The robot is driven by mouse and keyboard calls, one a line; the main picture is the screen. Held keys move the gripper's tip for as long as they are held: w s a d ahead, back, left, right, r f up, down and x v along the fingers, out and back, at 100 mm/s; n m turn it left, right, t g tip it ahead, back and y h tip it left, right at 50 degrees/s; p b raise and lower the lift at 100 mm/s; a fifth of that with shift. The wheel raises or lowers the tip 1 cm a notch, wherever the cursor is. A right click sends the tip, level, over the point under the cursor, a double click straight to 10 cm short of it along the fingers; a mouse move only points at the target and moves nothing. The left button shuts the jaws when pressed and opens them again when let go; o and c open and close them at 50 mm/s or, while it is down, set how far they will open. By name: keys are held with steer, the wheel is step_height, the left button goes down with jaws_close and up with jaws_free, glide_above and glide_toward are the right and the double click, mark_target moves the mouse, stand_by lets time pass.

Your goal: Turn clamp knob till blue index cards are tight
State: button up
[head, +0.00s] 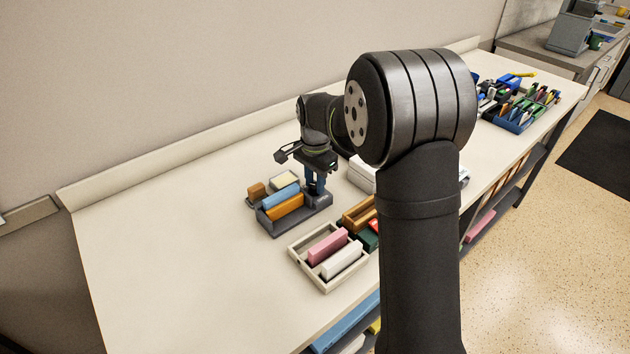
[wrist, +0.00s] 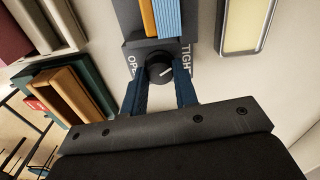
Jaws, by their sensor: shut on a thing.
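The dark grey clamp holder (head: 268,228) stands on the table in the head view, with blue index cards (head: 281,195) beside orange cards (head: 286,207). In the wrist view the blue cards (wrist: 167,18) and orange cards (wrist: 148,18) stand side by side at the top. The round black clamp knob (wrist: 159,67) sits between the words OPEN, left, and TIGHT, right; its white mark points right and slightly up, towards TIGHT. My gripper (wrist: 160,76) has its blue fingers shut on either side of the knob. In the head view my gripper (head: 315,187) is at the holder's right end, hiding the knob.
A pale tray (head: 297,256) with pink and white blocks stands in front. A green and brown box (wrist: 85,70) lies left in the wrist view. A framed yellow pad (wrist: 242,28) is at upper right there. The table's left part is clear.

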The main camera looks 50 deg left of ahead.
mark_target(315, 185)
stand_by(0.3)
steer(key=o, duration=1)
steer(key=shift+r, duration=0.15)
step_height(315, 185, up, 17)
stand_by(0.3)
step_height(315, 185, down, 17)
steer(key=shift+f, duration=0.2)
stand_by(0.4)
steer(key=shift+r, duration=0.15)
